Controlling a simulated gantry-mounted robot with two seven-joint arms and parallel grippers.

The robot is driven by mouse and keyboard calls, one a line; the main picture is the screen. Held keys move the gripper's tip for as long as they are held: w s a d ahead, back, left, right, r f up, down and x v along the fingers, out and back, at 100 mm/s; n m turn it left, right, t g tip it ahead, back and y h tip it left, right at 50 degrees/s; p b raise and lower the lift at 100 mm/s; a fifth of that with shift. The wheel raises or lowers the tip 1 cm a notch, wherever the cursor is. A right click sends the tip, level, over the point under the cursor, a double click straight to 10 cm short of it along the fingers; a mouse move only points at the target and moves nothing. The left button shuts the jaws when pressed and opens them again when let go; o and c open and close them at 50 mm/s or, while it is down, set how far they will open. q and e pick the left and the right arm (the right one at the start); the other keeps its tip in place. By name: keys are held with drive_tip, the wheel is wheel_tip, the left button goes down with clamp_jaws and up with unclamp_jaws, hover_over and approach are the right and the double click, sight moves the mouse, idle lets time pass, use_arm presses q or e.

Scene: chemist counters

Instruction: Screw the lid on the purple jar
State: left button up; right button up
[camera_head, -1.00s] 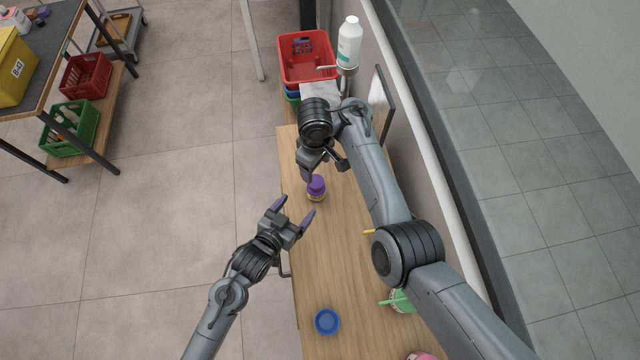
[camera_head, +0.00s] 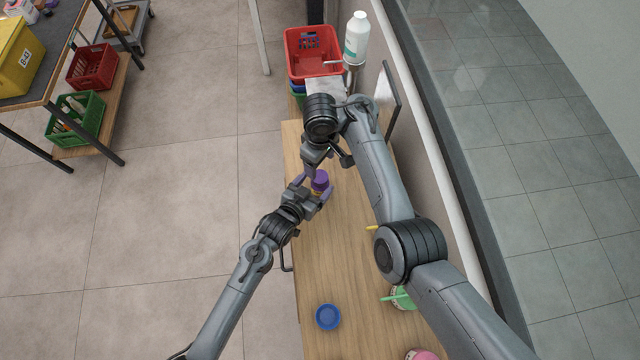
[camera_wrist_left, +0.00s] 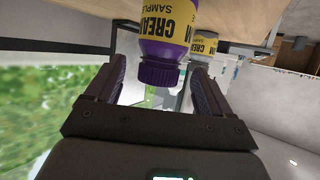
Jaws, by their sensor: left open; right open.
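The purple jar (camera_head: 319,181) stands on the wooden counter (camera_head: 340,262) near its left edge, with a purple lid on its top. In the left wrist view the jar (camera_wrist_left: 166,40) appears upside down, with a yellow label and a ribbed purple lid (camera_wrist_left: 160,75). Whether the lid is tight cannot be told. My left gripper (camera_head: 319,190) is open, its fingers on either side of the jar; in the wrist view gaps show beside the lid. My right gripper (camera_head: 329,164) is open just beyond the jar, partly hidden by its own wrist.
Another jar with a yellow label (camera_wrist_left: 204,44) shows behind in the left wrist view. A blue dish (camera_head: 328,317) and a green item (camera_head: 402,297) lie on the near counter. A white bottle (camera_head: 356,37) and red crate (camera_head: 312,52) are at the far end.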

use_arm(q)
drive_tip(key=shift+x, duration=0.8)
clamp_jaws()
use_arm(e)
drive_tip(key=w+d+r+m+t, duration=0.1)
drive_tip(key=w+d+r+m, duration=0.55)
drive_tip(key=w+d, duration=0.35)
drive_tip(key=n+g, duration=0.1)
drive_tip(key=n, duration=0.6)
hover_over(320, 176)
drive_tip(key=shift+m, duration=0.25)
wheel_tip(320, 176, down, 6)
drive_tip(key=shift+f, duration=0.25)
drive_tip(key=shift+f, duration=4.05)
